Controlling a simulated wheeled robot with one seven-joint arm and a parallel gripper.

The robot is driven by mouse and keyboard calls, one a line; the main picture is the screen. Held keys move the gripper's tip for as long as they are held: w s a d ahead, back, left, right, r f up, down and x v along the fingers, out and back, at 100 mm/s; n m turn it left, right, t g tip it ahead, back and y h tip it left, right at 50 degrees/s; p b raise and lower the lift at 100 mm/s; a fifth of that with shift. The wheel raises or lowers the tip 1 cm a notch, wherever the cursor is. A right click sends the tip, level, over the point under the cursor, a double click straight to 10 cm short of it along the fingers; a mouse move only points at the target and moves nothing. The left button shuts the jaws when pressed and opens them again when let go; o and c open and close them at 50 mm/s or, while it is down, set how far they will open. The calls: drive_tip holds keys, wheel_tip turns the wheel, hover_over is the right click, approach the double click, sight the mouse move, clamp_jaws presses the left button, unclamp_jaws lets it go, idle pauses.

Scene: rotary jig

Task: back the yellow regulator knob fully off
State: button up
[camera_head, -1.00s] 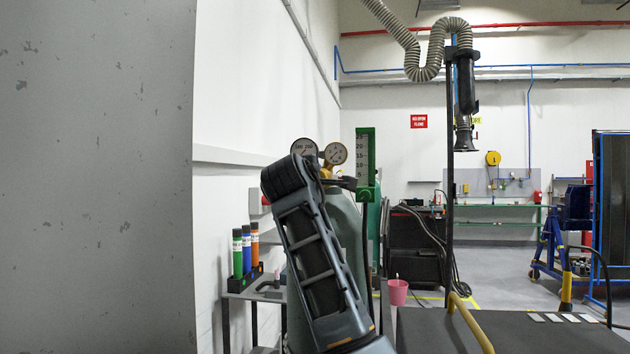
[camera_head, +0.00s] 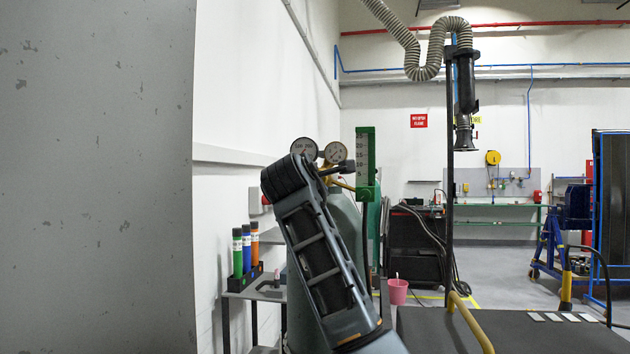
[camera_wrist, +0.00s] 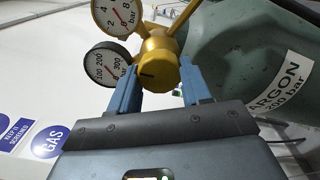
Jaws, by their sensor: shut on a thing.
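The yellow regulator knob (camera_wrist: 158,66) sits between the two blue fingers of my gripper (camera_wrist: 159,72) in the wrist view, and the gripper is shut on it. A dark notch shows on the knob's face. The regulator's brass body carries two round gauges: a white-faced one (camera_wrist: 119,17) at the top and a dark-rimmed one (camera_wrist: 108,63) at left. The green-grey argon cylinder (camera_wrist: 225,45) is behind at right. In the head view the gauges show above my arm (camera_head: 335,152); the knob is not clearly visible there.
A small rack of coloured tubes (camera_head: 246,255) stands on a shelf left of my arm. A green scale post (camera_head: 365,160) stands right of the gauges. A dark table (camera_head: 500,330) is at front right.

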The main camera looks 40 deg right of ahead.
drive_tip(key=shift+f, duration=0.15)
drive_tip(key=o, duration=1.1)
drive_tip(key=shift+c, duration=0.2)
drive_tip(key=shift+a, duration=0.1)
drive_tip(key=b+v, duration=0.2)
drive_tip(key=v, duration=0.5)
drive_tip(key=shift+s+a, duration=0.2)
drive_tip(key=shift+a, duration=0.05)
